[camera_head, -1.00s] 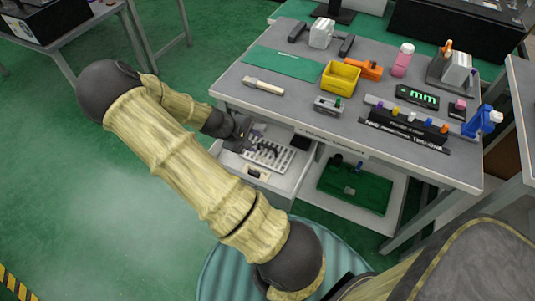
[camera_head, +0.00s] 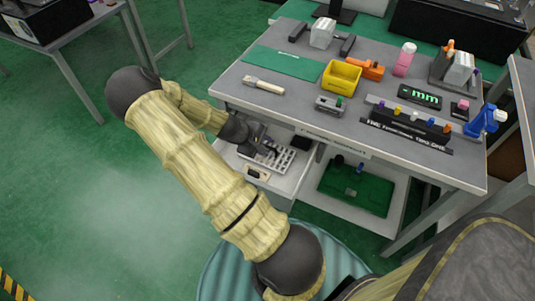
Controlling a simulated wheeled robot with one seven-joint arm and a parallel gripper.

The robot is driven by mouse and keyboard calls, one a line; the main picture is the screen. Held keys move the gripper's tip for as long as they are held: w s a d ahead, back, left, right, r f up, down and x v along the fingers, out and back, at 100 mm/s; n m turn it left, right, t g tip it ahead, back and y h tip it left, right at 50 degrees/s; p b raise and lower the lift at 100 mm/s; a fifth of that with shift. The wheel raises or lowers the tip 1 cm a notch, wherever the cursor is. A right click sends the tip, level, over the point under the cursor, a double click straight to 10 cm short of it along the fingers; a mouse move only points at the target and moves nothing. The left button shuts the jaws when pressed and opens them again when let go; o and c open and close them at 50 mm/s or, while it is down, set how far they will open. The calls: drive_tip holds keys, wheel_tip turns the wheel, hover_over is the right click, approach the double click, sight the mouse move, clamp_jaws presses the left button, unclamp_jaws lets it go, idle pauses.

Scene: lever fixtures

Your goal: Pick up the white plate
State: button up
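A white plate with rows of dark slots or holes (camera_head: 281,161) lies in the open drawer (camera_head: 284,184) under the workbench. It seems to be the plate named in the task. My gripper (camera_head: 266,150) is inside the drawer's outline, over or at the plate's left part, and hides some of it. The fingers are dark and small against the dark slots. I cannot tell whether they touch the plate or how far apart they are.
The grey bench top (camera_head: 310,95) overhangs the back of the drawer. It carries a yellow bin (camera_head: 340,76), a green mat (camera_head: 284,62) and several small fixtures. A green tray (camera_head: 355,189) sits on the lower shelf to the right. Open green floor lies at left.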

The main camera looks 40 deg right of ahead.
drive_tip(key=shift+c, duration=0.5)
clamp_jaws()
drive_tip(key=shift+w, duration=0.1)
drive_tip(key=shift+r, duration=0.1)
wheel_tip(320, 180, up, 10)
drive_tip(key=p, duration=0.2)
idle(0.6)
